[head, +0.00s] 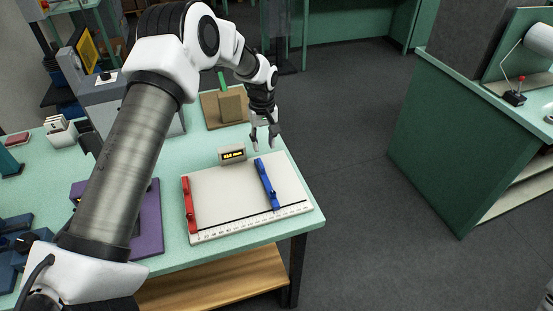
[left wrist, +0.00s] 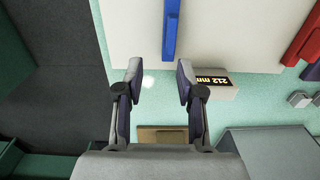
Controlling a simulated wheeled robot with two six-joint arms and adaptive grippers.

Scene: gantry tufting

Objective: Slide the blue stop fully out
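The blue stop (head: 266,185) is a long blue bar lying on the right part of a cream board (head: 225,190) with a ruled scale along its near edge. In the left wrist view the blue stop (left wrist: 170,28) shows at the top, its end just beyond my fingertips. My left gripper (head: 265,146) hangs past the far edge of the board, close to the blue stop's far end. In the left wrist view its fingers (left wrist: 158,72) are apart with nothing between them. My right gripper is not in view.
A red bar (head: 190,205) lies at the board's left. A small display (head: 232,155) at the far edge reads 212 mm in the left wrist view (left wrist: 212,82). A wooden block with a green part (head: 230,105) stands behind. The table edge is close on the right.

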